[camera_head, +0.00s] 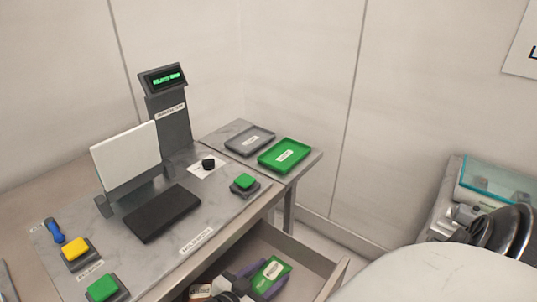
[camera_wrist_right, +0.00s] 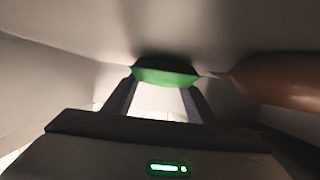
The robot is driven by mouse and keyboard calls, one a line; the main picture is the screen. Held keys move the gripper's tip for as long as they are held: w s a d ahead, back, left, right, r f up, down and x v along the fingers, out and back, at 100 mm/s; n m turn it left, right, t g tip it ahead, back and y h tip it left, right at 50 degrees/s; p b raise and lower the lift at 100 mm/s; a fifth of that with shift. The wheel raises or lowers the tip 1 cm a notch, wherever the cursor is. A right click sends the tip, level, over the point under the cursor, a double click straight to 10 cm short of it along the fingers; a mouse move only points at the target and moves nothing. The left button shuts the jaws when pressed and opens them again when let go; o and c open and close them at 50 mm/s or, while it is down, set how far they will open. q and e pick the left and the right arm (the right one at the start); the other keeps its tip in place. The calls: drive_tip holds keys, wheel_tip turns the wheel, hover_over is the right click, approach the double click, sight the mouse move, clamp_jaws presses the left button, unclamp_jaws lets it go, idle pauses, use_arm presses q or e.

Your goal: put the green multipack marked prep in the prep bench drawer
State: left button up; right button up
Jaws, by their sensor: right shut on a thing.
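The green multipack (camera_head: 270,272) has a white label, too small to read, and shows inside the open drawer (camera_head: 310,258) below the bench. My right gripper (camera_head: 262,281) is shut on it, with a finger along each side. In the right wrist view the green multipack (camera_wrist_right: 166,72) sits between the fingertips of my right gripper (camera_wrist_right: 165,82), near a pale surface. I cannot tell whether it touches the drawer floor. My left gripper is not in view.
A brown item (camera_head: 200,292) with a label lies in the drawer left of my gripper; a brown rounded thing (camera_wrist_right: 275,80) is close on the right in the wrist view. The bench top (camera_head: 165,245) holds a black pad (camera_head: 162,213) and several buttons. Green (camera_head: 285,155) and grey (camera_head: 250,140) trays stand behind.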

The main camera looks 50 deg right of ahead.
drive_tip(key=o, duration=1.2)
drive_tip(key=shift+c, duration=0.2)
drive_tip(key=shift+a+r, duration=0.1)
drive_tip(key=v, duration=0.7)
drive_tip(key=shift+a+r, duration=0.1)
drive_tip(key=shift+a, duration=0.05)
